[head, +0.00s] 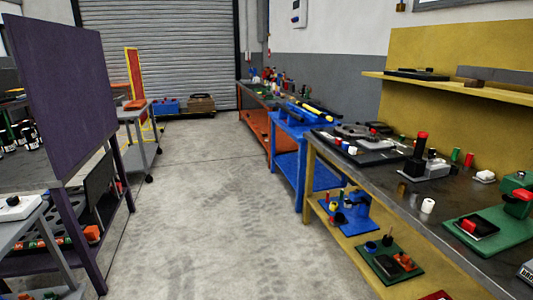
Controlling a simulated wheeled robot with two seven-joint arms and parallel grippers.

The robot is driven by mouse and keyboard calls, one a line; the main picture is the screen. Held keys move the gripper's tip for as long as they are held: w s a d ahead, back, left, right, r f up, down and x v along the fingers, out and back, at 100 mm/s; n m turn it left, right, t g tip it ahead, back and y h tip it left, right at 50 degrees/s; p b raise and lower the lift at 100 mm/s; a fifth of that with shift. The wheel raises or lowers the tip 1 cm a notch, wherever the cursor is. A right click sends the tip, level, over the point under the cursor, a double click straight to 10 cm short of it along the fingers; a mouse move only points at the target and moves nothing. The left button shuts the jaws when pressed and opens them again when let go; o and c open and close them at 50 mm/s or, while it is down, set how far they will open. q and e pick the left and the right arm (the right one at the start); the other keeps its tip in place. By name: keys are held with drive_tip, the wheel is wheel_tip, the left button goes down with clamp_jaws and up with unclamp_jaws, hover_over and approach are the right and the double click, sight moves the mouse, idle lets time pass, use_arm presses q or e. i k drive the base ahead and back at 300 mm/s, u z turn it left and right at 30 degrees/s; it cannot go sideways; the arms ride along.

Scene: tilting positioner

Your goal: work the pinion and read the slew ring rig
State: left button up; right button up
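Neither of my grippers shows in the head view. No pinion or slew ring can be made out for certain at this distance. On the yellow-framed workbench (395,192) at the right, a dark flat rig with a grey top (352,132) lies near the far end. Nearer on that bench stands a grey block with a dark post and red cap (421,147). A green base plate (497,238) with red and black parts lies at the near right. I cannot tell which of these is the slew ring rig.
A concrete aisle (205,190) runs clear to a roller door (160,50). A blue bench (300,135) and an orange bench (262,98) continue the right row. A purple panel (65,90) and a grey cart (138,128) edge the left side.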

sight(372, 138)
drive_tip(key=u, duration=0.05)
drive_tip(key=i, duration=2.4)
drive_tip(key=z, duration=0.65)
drive_tip(key=i, duration=0.9)
drive_tip(key=z, duration=0.2)
